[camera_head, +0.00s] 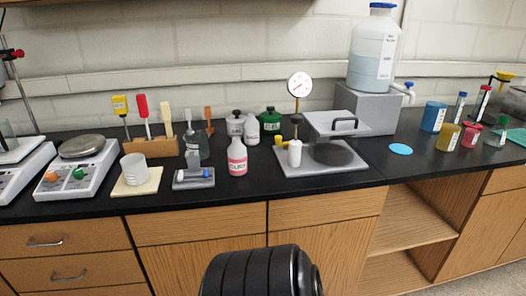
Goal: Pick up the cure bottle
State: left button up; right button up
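Several bottles stand in a group on the black counter, and their labels are too small to read surely, so I cannot tell which is the cure bottle. A clear bottle with pink contents and a lettered label (237,158) stands upright in front. Behind it stand a pale bottle with a black cap (235,126), a white bottle (252,129) and a dark green bottle (270,121). Neither of my grippers is in view. A black ribbed part, probably mine, shows at the bottom middle, below the counter edge.
A grey plate with a raised lid and gauge (322,158) stands right of the bottles. A small grey tray (193,180) lies to their left, near a wooden tool rack (152,147). A large jug (375,52) stands on a grey block. The counter front before the pink bottle is clear.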

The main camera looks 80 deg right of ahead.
aim_at(237, 151)
jog(key=z, duration=2.55)
